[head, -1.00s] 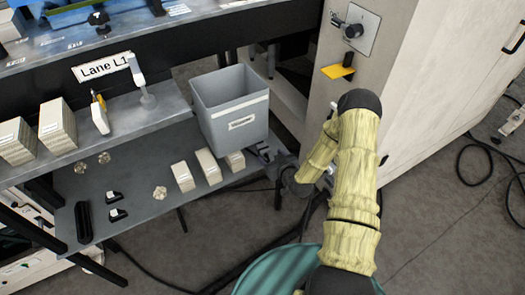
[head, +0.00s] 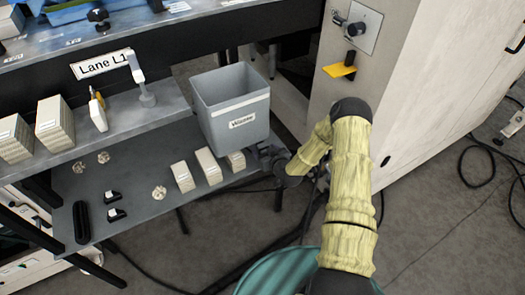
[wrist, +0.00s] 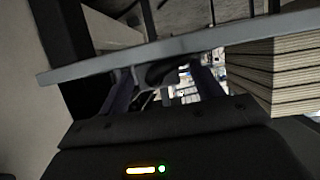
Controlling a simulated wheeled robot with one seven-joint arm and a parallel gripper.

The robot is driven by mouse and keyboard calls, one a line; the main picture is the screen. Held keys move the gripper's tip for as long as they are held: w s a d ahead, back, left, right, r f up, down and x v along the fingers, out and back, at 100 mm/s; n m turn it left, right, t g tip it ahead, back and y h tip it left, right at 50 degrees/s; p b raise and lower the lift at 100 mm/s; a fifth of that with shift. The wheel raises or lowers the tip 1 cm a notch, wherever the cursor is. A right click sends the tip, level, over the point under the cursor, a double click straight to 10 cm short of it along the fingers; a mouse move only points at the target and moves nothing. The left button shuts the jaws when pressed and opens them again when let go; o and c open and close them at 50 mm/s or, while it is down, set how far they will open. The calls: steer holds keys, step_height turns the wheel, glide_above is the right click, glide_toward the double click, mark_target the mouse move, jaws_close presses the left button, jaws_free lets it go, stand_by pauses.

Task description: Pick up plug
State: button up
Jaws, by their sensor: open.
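No item can be told for certain as the plug. Small round beige pieces lie on the lower shelf in the head view, one near its middle (head: 159,192) and two further left (head: 80,167). Two small black pieces with pale tops (head: 115,214) lie left of the middle one. My gripper (head: 268,153) is at the right end of the lower shelf, beside the grey bin, apart from all of these; its tips are small and dark there. In the wrist view my gripper (wrist: 165,85) is open, its dark fingers partly hidden behind a grey edge, with no held item visible.
The grey bin (head: 235,130) and several pale stacked blocks (head: 182,177) stand near my gripper. A raised shelf (head: 130,115) carries more stacks. A pale cabinet (head: 400,90) with a yellow tab (head: 340,71) stands right. Dark cables cross the floor.

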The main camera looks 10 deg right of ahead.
mark_target(266, 145)
steer(key=shift+c, duration=0.4)
steer(key=c, duration=1.1)
steer(key=shift+r, duration=0.1)
steer(key=shift+r, duration=0.5)
step_height(266, 145, up, 2)
steer(key=shift+r+p, duration=0.15)
steer(key=shift+p, duration=0.35)
steer(key=s+d, duration=0.1)
steer(key=s, duration=0.4)
steer(key=s+d, duration=0.2)
steer(key=s, duration=0.4)
steer(key=s+d+p, duration=0.1)
steer(key=s, duration=0.5)
steer(key=shift+s+d, duration=0.2)
